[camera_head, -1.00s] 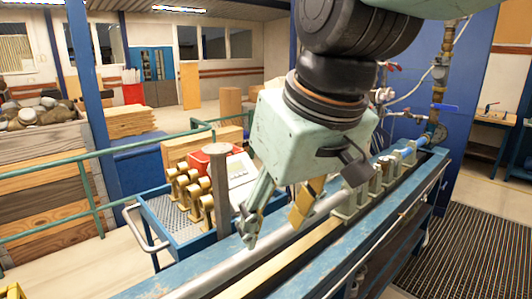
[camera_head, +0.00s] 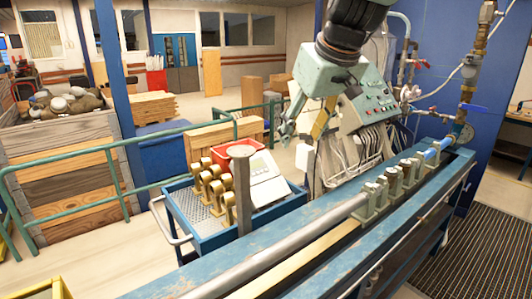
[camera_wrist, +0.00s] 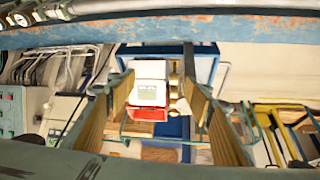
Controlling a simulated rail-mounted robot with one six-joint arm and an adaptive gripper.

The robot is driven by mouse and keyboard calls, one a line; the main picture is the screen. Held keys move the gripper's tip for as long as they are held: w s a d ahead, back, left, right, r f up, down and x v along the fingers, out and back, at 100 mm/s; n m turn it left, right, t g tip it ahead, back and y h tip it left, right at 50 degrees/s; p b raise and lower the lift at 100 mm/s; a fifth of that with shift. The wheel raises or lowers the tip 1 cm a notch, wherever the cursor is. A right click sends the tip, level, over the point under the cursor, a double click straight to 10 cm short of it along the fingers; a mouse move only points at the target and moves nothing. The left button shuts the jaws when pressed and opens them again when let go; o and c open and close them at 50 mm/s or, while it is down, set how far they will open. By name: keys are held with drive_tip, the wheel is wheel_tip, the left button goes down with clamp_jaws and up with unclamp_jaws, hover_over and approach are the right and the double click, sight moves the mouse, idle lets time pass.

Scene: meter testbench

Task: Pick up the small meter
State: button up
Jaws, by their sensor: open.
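Several small brass meters (camera_head: 210,188) stand in rows on the left part of a blue cart (camera_head: 282,219). I cannot tell which of them the task means. My gripper (camera_head: 303,132) is open and empty, with its fingers pointing down. It is up behind the bench, to the right of the cart and apart from the meters. In the wrist view my two gold-faced fingers (camera_wrist: 157,105) stand wide apart. A white device with a display (camera_wrist: 150,92) shows between them, and a bit of brass (camera_wrist: 175,82) beside it is mostly hidden.
A red tray (camera_head: 236,150) and the white device (camera_head: 265,185) share the cart. A grey post (camera_head: 243,195) rises in front. The blue bench (camera_head: 335,240) carries a pipe and several fittings (camera_head: 398,178). A control panel (camera_head: 368,105) stands close by my gripper.

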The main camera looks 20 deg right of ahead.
drive_tip(key=w+d+f+m+p, duration=0.1)
drive_tip(key=w+d+f+p, duration=0.15)
drive_tip(key=w+d, duration=0.85)
drive_tip(key=w+d+f+m+p, duration=0.15)
drive_tip(key=d+p, duration=0.25)
drive_tip(key=d, duration=1.6)
drive_tip(key=d+f+h+p, duration=0.15)
drive_tip(key=d+f, duration=0.25)
drive_tip(key=d, duration=1.1)
drive_tip(key=m+p, duration=0.2)
drive_tip(key=p, duration=0.1)
approach(406, 161)
drive_tip(key=s+r, duration=0.1)
drive_tip(key=s+a+r, duration=0.1)
drive_tip(key=shift+s+a+r+h, duration=0.15)
drive_tip(key=shift+r+h, duration=0.1)
drive_tip(key=shift+r, duration=0.15)
drive_tip(key=shift+p+x, duration=0.45)
drive_tip(key=shift+x, duration=3.9)
drive_tip(key=shift+r, duration=0.1)
